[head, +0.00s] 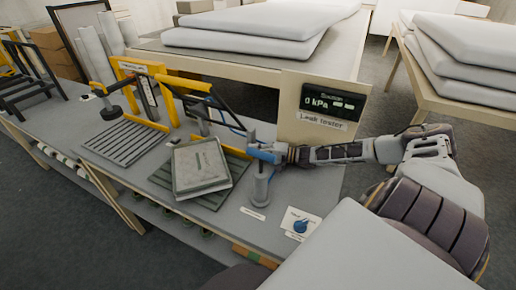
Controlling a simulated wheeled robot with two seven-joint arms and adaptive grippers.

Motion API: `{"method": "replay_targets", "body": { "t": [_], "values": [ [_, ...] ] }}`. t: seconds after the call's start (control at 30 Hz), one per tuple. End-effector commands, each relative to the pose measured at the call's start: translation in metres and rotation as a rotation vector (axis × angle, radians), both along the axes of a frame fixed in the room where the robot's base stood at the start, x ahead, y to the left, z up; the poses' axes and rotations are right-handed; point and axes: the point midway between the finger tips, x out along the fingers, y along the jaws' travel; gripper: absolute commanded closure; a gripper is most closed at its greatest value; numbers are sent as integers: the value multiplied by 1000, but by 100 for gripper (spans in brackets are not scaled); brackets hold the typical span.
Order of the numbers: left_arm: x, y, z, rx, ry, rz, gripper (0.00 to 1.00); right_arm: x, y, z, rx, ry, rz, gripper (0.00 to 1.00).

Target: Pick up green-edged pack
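A flat grey-green pack with a darker greenish edge (200,165) lies tilted on a slatted grey plate (236,178) on the grey bench. It is the only pack on that plate, and its underside is hidden. My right arm reaches in from the right, and my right gripper (276,154) is just right of the pack, apart from it. The gripper is at a blue handle on top of a grey post (260,186). The fingers are small and dark, so I cannot tell whether they are open or shut on the handle. My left gripper is not in view.
A second slatted plate (125,143) with yellow frames stands left of the pack. A leak tester display (332,102) reading 0 kPa is behind my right arm. A blue knob (301,226) sits on the bench front. White pads (262,25) lie on the back table.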

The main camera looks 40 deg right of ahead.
Motion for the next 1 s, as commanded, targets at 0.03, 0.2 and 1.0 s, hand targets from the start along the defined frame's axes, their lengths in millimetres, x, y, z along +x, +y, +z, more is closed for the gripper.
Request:
{"method": "replay_targets", "body": {
  "t": [0.03, 0.2, 1.0],
  "values": [
    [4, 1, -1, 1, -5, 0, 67, 4, 3, 0, 2, -2, 0, 100],
    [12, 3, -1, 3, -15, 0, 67, 16, 11, 0, 2, -2, 0, 100],
    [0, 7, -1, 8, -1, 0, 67, 46, 46, 0, 1, 1, 2, 100]
  ]
}}
